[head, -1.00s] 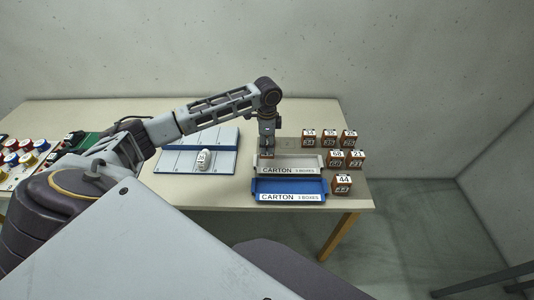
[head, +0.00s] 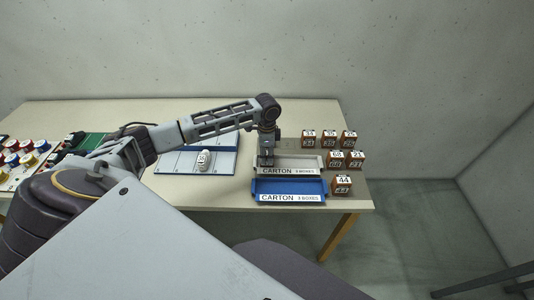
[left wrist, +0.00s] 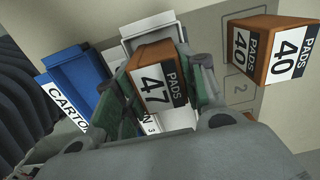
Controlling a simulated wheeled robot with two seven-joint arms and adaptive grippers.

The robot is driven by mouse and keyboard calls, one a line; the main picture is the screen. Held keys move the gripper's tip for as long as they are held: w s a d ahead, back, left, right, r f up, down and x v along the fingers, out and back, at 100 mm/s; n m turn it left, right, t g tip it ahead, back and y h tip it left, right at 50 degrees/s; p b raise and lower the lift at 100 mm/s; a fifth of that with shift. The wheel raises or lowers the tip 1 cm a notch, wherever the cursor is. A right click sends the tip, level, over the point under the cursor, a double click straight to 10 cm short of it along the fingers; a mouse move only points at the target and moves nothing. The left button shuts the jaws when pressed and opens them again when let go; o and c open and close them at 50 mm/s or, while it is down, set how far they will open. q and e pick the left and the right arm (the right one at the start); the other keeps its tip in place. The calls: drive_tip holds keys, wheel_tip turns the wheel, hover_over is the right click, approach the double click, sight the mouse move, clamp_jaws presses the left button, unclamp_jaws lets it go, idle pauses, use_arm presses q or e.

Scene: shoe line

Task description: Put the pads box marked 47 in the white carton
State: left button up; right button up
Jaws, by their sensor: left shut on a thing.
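The pads box marked 47 (left wrist: 155,85) is orange-brown with a white and black label. My left gripper (head: 266,160) is shut on it, with a finger on either side in the left wrist view. In the head view the gripper is at the left end of the white carton (head: 309,161) and hides the box. The white carton also shows behind the box in the left wrist view (left wrist: 152,24). I cannot tell whether the box touches the carton floor. My right gripper is not in view.
A blue carton (head: 289,187) lies directly in front of the white one. A pads box marked 40 (left wrist: 275,50) stands close by. Several other numbered boxes (head: 336,158) stand to the right. A blue-edged tray with a white object (head: 204,160) is to the left.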

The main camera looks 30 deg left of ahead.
sight(267, 152)
use_arm(q)
drive_tip(key=shift+f, duration=0.1)
idle(0.3)
drive_tip(key=o, duration=1)
wheel_tip(267, 152, up, 12)
drive_tip(key=shift+r, duration=0.15)
idle(0.6)
